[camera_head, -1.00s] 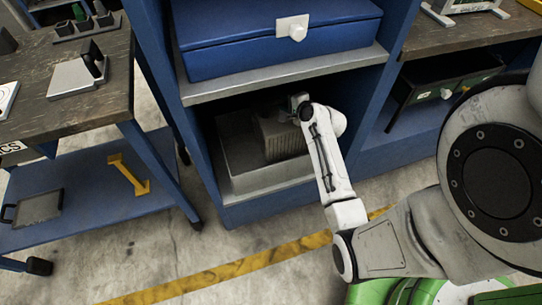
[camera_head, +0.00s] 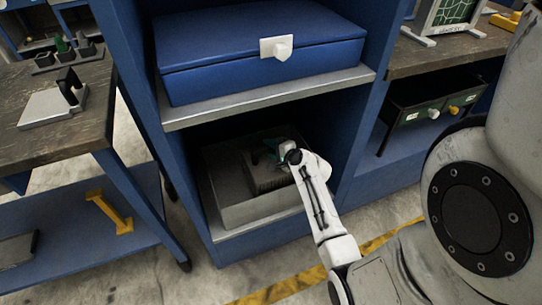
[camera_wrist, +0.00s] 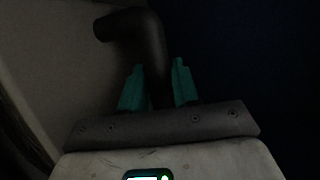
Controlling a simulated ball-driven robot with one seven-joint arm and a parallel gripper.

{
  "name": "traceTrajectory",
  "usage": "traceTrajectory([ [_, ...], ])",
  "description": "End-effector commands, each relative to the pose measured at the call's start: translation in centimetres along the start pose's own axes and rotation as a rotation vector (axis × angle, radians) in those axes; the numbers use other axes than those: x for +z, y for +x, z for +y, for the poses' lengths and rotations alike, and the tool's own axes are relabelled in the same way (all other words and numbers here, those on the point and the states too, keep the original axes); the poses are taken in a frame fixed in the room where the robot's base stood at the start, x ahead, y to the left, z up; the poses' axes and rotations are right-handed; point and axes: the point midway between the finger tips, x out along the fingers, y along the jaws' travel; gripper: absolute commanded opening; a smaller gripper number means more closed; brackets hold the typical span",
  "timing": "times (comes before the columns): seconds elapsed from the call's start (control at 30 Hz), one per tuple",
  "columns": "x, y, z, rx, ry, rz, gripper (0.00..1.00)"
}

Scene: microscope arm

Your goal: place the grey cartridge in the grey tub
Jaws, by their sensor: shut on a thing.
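The grey tub (camera_head: 262,210) stands on the lower shelf of the blue rack in the head view. The grey cartridge (camera_head: 266,180), a ribbed block, shows within the tub's outline, behind the front wall. I cannot tell whether it touches the tub floor. My gripper (camera_head: 277,149) is above the cartridge, reaching in from the right. In the wrist view its teal fingers (camera_wrist: 158,88) are shut around a dark, bent handle (camera_wrist: 143,35). The cartridge's body is not clear in that dark view.
A blue case (camera_head: 262,55) lies on the shelf (camera_head: 265,98) above, close over my arm. The rack's uprights flank the opening.

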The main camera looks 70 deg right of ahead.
Motion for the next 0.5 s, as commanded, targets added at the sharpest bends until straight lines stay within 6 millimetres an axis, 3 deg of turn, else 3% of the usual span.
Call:
traceTrajectory([
  [0.2, -0.4, 1.0, 2.4, -0.005, 0.000, 0.001, 0.00],
  [0.5, -0.3, 1.0, 2.5, -0.005, -0.001, 0.001, 0.00],
])
